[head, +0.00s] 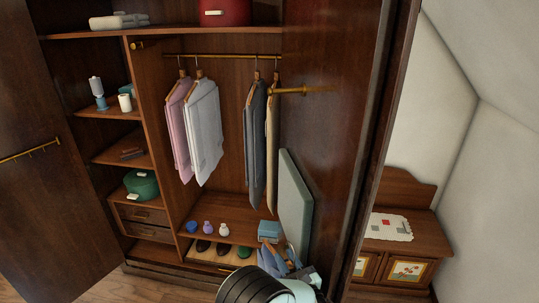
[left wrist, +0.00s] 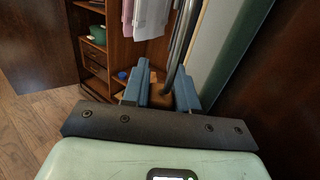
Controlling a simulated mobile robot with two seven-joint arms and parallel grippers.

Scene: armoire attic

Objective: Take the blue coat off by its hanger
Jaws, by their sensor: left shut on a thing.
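A dark blue-grey coat (head: 255,138) hangs on a wooden hanger from the brass rod (head: 222,56), right of a pale blue-white garment (head: 204,130). I cannot tell for sure which of these two is the blue coat. My left gripper (head: 282,262) is low at the armoire's right front, well below the hangers. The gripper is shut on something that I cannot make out. My right gripper is not in view.
A beige garment (head: 272,140) hangs close right of the dark coat, and a pink one (head: 178,130) hangs at the left. A grey-green panel (head: 295,205) leans at the right wall.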

